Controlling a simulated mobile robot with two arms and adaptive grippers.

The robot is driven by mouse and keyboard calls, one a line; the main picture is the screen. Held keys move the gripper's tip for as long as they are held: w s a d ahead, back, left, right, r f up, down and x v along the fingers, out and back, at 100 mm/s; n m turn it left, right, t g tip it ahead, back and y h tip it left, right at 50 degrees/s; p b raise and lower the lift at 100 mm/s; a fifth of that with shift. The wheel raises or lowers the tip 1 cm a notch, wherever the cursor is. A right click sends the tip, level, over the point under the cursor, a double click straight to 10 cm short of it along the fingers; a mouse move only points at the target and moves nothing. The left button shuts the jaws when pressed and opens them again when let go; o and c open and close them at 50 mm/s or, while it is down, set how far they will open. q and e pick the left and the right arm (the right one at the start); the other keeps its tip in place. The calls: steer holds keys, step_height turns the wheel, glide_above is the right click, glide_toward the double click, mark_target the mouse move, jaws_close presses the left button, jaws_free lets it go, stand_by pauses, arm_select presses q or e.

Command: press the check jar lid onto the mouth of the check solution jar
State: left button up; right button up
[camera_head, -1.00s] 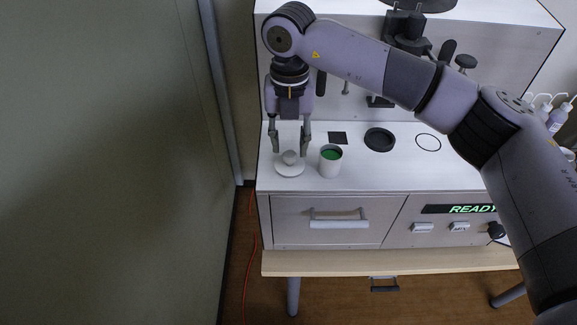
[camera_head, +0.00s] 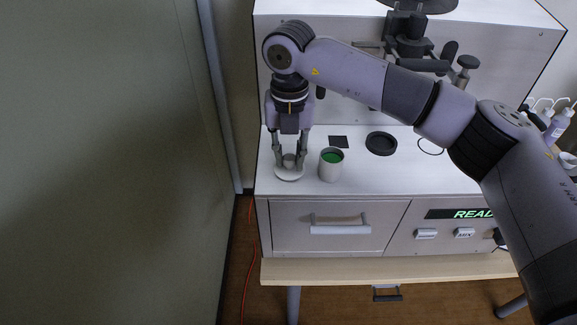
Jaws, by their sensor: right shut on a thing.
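The check jar lid (camera_head: 289,174) is a white disc with a small grey-white knob on top, lying on the white top of the analyser at the left. My right gripper (camera_head: 289,160) points straight down over it, its fingers shut on the knob. The check solution jar (camera_head: 330,168) stands upright just right of the lid. It is a white cup with an open mouth and green liquid inside. Lid and jar are apart. My left gripper is not in view.
Behind the jar lie a black square (camera_head: 338,142) and a dark round ring (camera_head: 381,143). The drawer (camera_head: 339,229) is closed. A panel reading READY (camera_head: 473,214), partly hidden by my arm, is at the right. Bottles (camera_head: 557,125) stand at the far right. A wall closes off the left.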

mark_target(290, 157)
jaws_close()
steer(key=shift+r, duration=0.1)
steer(key=shift+r+p, duration=1.15)
steer(key=shift+r, duration=1.25)
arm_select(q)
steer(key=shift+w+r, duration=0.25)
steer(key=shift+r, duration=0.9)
